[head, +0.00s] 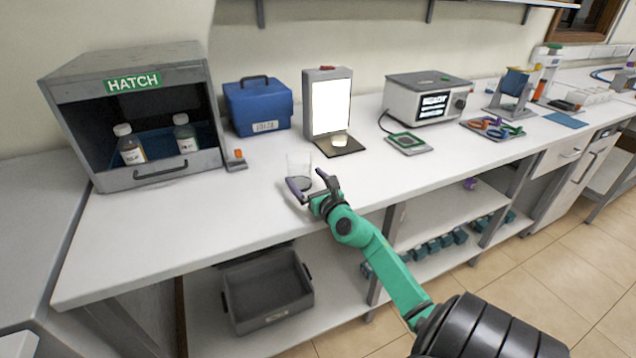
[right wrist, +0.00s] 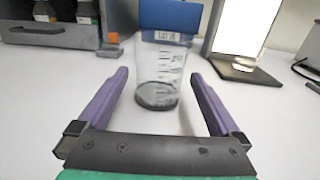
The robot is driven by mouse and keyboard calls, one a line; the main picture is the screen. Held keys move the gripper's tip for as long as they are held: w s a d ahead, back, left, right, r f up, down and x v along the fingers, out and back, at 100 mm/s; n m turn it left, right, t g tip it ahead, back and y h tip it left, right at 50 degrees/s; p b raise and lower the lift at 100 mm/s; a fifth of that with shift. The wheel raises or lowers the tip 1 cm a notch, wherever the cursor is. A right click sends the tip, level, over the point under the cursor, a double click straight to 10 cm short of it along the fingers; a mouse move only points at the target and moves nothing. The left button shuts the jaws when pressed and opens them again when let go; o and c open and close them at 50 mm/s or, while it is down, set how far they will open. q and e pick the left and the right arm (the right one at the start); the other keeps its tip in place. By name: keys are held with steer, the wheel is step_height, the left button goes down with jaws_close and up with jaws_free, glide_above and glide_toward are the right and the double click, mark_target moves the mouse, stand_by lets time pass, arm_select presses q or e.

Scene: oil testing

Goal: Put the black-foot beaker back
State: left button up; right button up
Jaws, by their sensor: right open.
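The black-foot beaker (head: 299,168) is a clear, empty-looking glass with a dark base. It stands upright on the white bench in front of the light panel. It also shows in the right wrist view (right wrist: 160,72), with graduation marks on its wall. My right gripper (head: 310,188) is open at the beaker's near side. In the right wrist view its two purple fingers (right wrist: 160,82) point toward the beaker, one to each side, with gaps between them and the glass. My left gripper is not in view.
The hatch box (head: 150,181) holding two bottles stands at the left. A blue case (head: 258,106) and a lit panel (head: 328,104) on a dark base stand behind the beaker. An instrument (head: 428,97) stands farther right. The bench front around the beaker is clear.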

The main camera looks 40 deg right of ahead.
steer(key=b+v, duration=0.1)
steer(key=v, duration=0.8)
steer(key=shift+s+r, duration=0.1)
steer(key=shift+s, duration=0.15)
